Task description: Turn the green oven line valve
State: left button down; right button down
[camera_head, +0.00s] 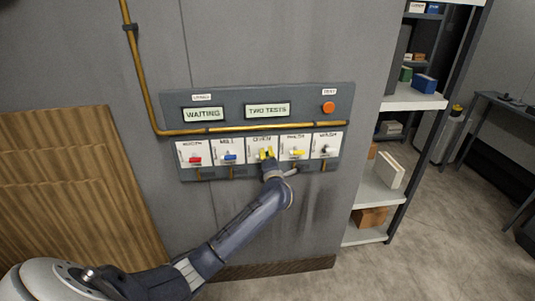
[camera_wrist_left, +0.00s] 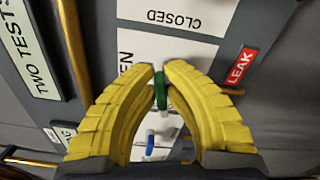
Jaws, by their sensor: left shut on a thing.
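The green oven valve handle (camera_wrist_left: 160,90) shows between my left fingertips in the left wrist view. It sits on the white oven plate (camera_head: 261,141), third in the row on the grey wall panel (camera_head: 175,108). My left gripper (camera_head: 266,156) reaches up to that plate from below, and its yellow fingers (camera_wrist_left: 160,78) are shut on the green handle. The fingers hide part of the handle in the wrist view and nearly all of it in the head view. My right gripper is in neither view.
A red handle (camera_head: 195,160) and a blue handle (camera_head: 230,157) are left of the oven plate; a yellow handle (camera_head: 298,153) and a dark one (camera_head: 326,149) are right. Displays read "WAITING" (camera_head: 203,114) and "TWO TESTS" (camera_head: 268,110). An orange button (camera_head: 328,107) is upper right. Shelves (camera_head: 410,98) stand beyond.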

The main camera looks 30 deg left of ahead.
pick_arm(q)
jog(key=shift+a+f+m, duration=0.1)
jog(key=shift+m, duration=1.4)
jog(key=c, duration=1.5)
grip_release()
jog(key=shift+f, duration=0.15)
jog(key=v, duration=1.2)
jog(key=shift+w, duration=0.1)
